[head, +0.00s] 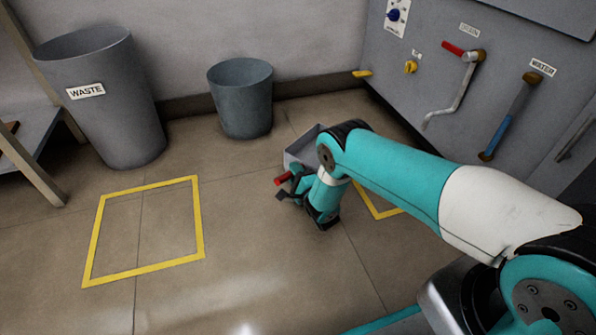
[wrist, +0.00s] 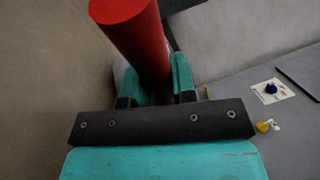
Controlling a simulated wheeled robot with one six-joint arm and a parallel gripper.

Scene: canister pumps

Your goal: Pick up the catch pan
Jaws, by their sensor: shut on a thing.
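The catch pan (head: 302,149) is a grey, open-topped box with a red handle (head: 284,178), right of centre in the head view. My forearm and wrist hide much of it. My gripper (head: 291,190) is shut on the red handle. In the wrist view the thick red handle (wrist: 130,28) runs between the two teal fingers of my gripper (wrist: 156,84). I cannot tell whether the pan touches the floor.
A yellow floor square (head: 203,222) lies empty at left; another yellow outline (head: 373,205) shows partly behind my arm. A WASTE bin (head: 120,120) and a smaller grey bin (head: 241,105) stand by the wall. A panel with valve handles (head: 465,90) is at right.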

